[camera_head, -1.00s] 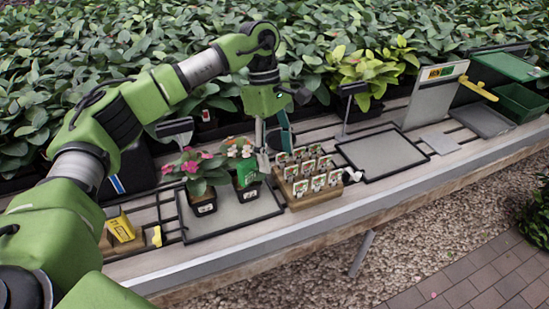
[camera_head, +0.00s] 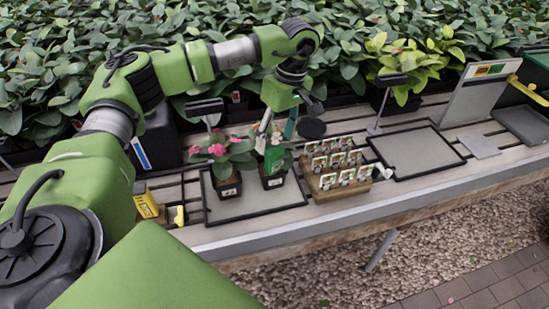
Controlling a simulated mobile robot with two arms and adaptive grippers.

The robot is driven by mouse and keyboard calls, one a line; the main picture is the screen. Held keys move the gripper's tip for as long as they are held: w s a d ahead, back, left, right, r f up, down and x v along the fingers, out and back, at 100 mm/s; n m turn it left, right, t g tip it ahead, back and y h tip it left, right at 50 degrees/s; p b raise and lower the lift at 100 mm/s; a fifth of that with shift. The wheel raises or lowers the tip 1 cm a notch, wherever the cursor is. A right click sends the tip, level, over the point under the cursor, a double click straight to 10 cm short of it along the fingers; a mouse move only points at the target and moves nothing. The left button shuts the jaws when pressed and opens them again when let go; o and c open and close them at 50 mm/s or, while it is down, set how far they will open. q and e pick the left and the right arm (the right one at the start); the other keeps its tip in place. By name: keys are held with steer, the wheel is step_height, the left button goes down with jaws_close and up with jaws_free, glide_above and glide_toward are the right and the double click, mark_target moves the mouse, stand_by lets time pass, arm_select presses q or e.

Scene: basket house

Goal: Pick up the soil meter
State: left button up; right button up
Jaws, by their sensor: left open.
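My left gripper (camera_head: 275,132) reaches down over the plant tray from the left, fingers pointing down and apart. It is open, just above the potted plant with pale flowers (camera_head: 284,159). A green upright piece (camera_head: 273,160) stands in that pot, close below the fingers. It may be the soil meter, but its shape is too small to tell. I cannot tell whether the fingers touch it. A pot with pink flowers (camera_head: 228,190) stands just left of it. My right gripper is not in view.
A black-framed tray (camera_head: 243,213) holds both pots. A wooden block (camera_head: 346,190) with several plant labels stands right of it. An empty framed tray (camera_head: 415,151) lies further right. A yellow box (camera_head: 147,204) and small yellow piece (camera_head: 180,216) are at left.

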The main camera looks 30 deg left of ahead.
mark_target(275, 148)
arm_select(q)
steer(key=f, duration=0.2)
steer(key=f+p, duration=0.1)
steer(key=shift+s+f, duration=0.25)
steer(key=shift+f, duration=0.45)
steer(key=c, duration=1.4)
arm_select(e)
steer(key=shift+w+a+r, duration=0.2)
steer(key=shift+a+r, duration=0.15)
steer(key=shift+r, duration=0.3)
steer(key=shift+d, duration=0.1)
arm_select(q)
steer(key=shift+r, duration=0.25)
step_height(275, 148, up, 10)
steer(key=shift+f+b, duration=0.25)
steer(key=shift+b, duration=0.6)
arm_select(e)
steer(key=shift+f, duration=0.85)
arm_select(q)
steer(key=shift+r, duration=0.1)
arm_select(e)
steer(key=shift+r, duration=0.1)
